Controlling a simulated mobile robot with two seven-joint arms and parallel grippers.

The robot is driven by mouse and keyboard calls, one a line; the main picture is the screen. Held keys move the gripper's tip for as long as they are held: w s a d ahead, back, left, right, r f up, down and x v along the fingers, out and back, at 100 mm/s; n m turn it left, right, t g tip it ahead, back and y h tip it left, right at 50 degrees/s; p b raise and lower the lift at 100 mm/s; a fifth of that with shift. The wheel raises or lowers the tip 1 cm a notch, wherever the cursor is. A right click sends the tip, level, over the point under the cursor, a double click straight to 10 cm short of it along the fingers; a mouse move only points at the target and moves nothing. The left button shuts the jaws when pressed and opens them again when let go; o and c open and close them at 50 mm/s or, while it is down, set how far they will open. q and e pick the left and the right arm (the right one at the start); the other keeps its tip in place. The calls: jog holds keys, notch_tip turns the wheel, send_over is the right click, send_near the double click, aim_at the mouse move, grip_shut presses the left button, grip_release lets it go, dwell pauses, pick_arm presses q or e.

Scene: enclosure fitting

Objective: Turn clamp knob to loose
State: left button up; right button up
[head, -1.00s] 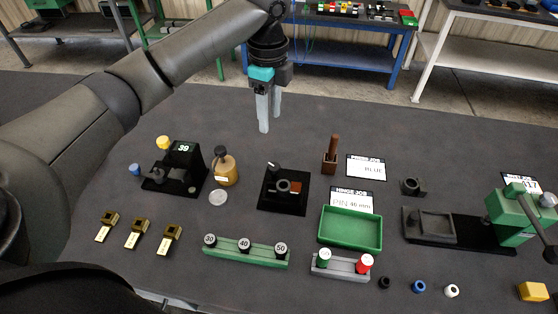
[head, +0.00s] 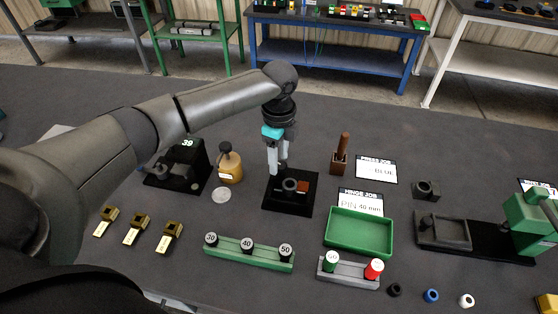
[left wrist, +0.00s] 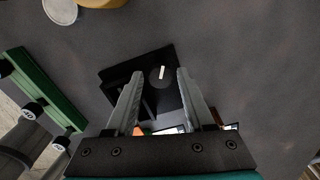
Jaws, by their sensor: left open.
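The clamp fixture is a black square plate (head: 286,207) carrying a dark ring (head: 290,185) and a reddish-brown block (head: 303,187). Its black round clamp knob, with a white pointer mark, shows in the left wrist view (left wrist: 160,77); in the head view my fingers mostly hide it. My left gripper (head: 278,168) points down over the knob's side of the plate. In the left wrist view its open fingers (left wrist: 158,88) frame the knob, one on each side. I cannot tell whether they touch it. My right gripper is not in view.
A brown bottle (head: 229,166) and the device reading 39 (head: 190,160) stand left of the fixture. A wooden holder (head: 340,163) and green tray (head: 358,250) are to the right. A green rack (head: 248,254) lies in front. Bare mat lies behind the fixture.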

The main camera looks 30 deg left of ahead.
pick_arm(q)
jog(key=shift+f, duration=0.35)
jog(key=shift+c, duration=0.2)
grip_shut()
